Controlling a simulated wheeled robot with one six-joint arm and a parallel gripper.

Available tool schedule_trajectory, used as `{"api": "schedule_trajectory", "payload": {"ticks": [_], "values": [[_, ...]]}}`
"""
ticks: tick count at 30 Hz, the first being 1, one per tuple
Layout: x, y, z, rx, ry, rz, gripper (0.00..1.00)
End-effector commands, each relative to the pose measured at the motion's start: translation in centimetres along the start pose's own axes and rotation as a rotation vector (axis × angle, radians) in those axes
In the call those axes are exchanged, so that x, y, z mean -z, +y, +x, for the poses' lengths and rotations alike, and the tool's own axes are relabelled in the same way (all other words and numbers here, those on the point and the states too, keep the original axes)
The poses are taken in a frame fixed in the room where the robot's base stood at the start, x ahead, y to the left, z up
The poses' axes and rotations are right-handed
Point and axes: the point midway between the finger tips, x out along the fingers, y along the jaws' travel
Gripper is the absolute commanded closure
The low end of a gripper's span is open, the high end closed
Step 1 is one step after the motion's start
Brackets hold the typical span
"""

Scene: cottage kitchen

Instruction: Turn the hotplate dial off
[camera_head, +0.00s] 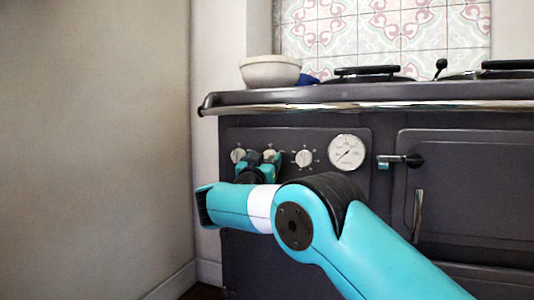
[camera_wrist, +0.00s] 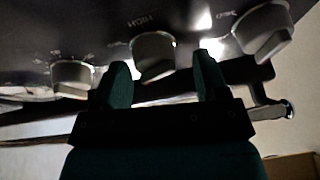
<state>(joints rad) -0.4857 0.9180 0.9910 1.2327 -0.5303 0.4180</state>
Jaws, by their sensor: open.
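A row of three pale dials sits on the dark stove's front panel. In the head view the left dial (camera_head: 238,156) and right dial (camera_head: 304,158) show clearly; the middle dial (camera_head: 270,155) is partly hidden by my gripper (camera_head: 262,164). In the wrist view, the middle dial (camera_wrist: 153,55) stands between the two open fingertips of my gripper (camera_wrist: 163,75), with gaps on both sides. The other dials (camera_wrist: 73,75) (camera_wrist: 263,30) lie outside the fingers. Lettering beside the middle dial seems to read HIGH, upside down. I cannot tell which dial is the hotplate's.
A round gauge (camera_head: 347,151) is right of the dials, then an oven door handle (camera_head: 400,161). A metal rail (camera_head: 400,106) runs above the panel. A bowl (camera_head: 270,72) and black lids (camera_head: 367,74) are on top. A bare wall (camera_head: 95,150) stands left.

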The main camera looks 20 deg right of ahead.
Motion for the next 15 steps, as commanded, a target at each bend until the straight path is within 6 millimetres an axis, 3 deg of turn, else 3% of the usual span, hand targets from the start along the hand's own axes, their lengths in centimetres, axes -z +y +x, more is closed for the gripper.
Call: {"api": "schedule_trajectory", "payload": {"ticks": [8, 15], "values": [[-0.13, 0.67, 0.47, -0.008, 0.001, -0.004, 0.33], [-0.11, 0.62, 0.43, -0.008, 0.001, -0.004, 0.81]]}}
